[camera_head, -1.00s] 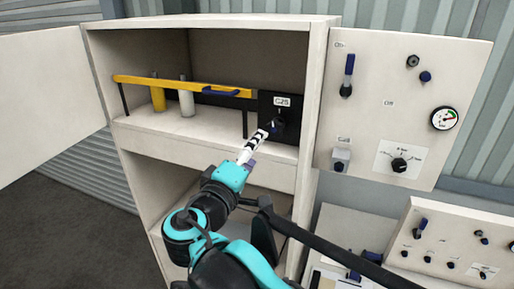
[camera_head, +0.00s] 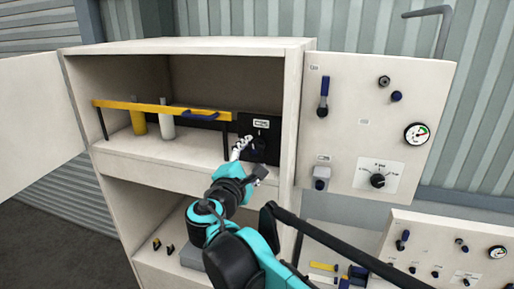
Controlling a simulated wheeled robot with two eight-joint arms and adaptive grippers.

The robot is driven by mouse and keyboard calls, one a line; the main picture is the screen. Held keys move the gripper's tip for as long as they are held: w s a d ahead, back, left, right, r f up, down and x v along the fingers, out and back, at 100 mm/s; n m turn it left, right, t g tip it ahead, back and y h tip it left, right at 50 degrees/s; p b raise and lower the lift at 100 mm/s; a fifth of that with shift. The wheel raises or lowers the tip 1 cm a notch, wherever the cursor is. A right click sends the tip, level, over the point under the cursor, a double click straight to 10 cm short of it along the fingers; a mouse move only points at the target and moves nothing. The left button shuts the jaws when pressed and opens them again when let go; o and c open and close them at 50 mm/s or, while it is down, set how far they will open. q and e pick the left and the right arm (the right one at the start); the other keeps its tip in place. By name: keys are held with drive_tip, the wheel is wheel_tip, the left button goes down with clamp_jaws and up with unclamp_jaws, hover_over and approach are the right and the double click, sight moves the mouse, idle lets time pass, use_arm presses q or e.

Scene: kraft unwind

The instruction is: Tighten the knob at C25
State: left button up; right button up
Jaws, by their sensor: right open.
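The black panel (camera_head: 272,130) with a white label stands at the right end of the cabinet's upper shelf. The label is blurred now. A dark knob (camera_head: 259,145) shows below the label, partly covered by my gripper. My right gripper (camera_head: 243,147) is at the front of this panel, its pale fingers just left of the knob. It is open; whether it touches the knob I cannot tell. My left gripper is not in view.
A yellow bar (camera_head: 165,108) with a blue handle crosses the shelf front. A control panel (camera_head: 350,150) with switches and a gauge is at right. The cabinet's left door (camera_head: 40,120) is open.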

sight(256, 152)
drive_tip(key=x, duration=0.4)
drive_tip(key=shift+w+d+p, duration=0.1)
drive_tip(key=shift+w+p, duration=0.15)
drive_tip(key=shift+p, duration=0.1)
drive_tip(key=shift+s, duration=0.1)
drive_tip(key=c, duration=1.2)
drive_tip(key=shift+o, duration=0.2)
drive_tip(key=shift+f+m+b, duration=0.1)
drive_tip(key=shift+m+b, duration=0.3)
drive_tip(key=shift+m, duration=0.5)
drive_tip(key=o, duration=1.2)
drive_tip(key=shift+c, duration=0.2)
